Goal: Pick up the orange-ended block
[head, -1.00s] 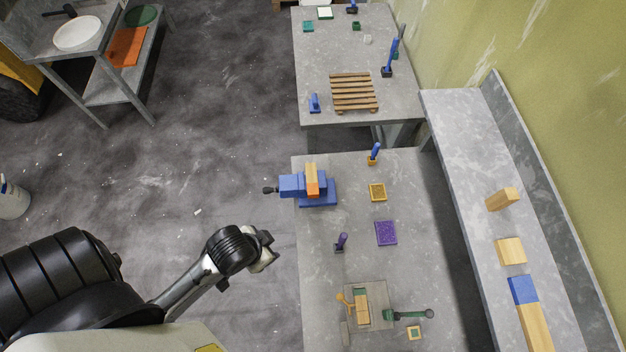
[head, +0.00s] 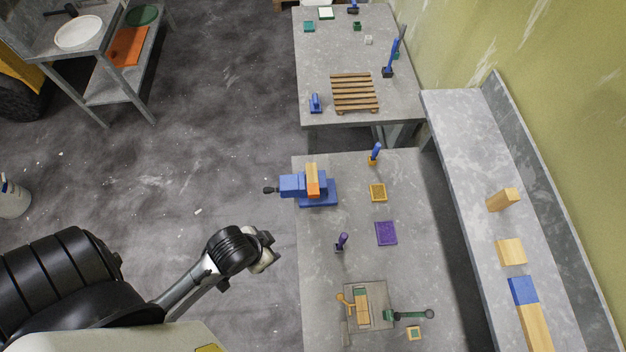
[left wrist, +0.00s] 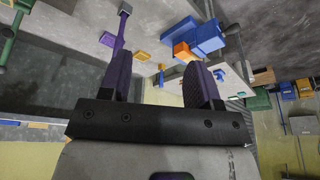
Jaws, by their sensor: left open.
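My left gripper (head: 268,249) is off the table's left edge, below and left of the vise, apart from the block. In the left wrist view its two dark fingers (left wrist: 162,78) are spread with nothing between them. My right gripper is not in view.
On the near table (head: 328,265) stand a purple-handled stamp (head: 341,242), a purple pad (head: 386,233), a yellow pad (head: 377,192) and a fixture with a green lever (head: 408,315). A shelf with wooden blocks (head: 511,251) runs along the right.

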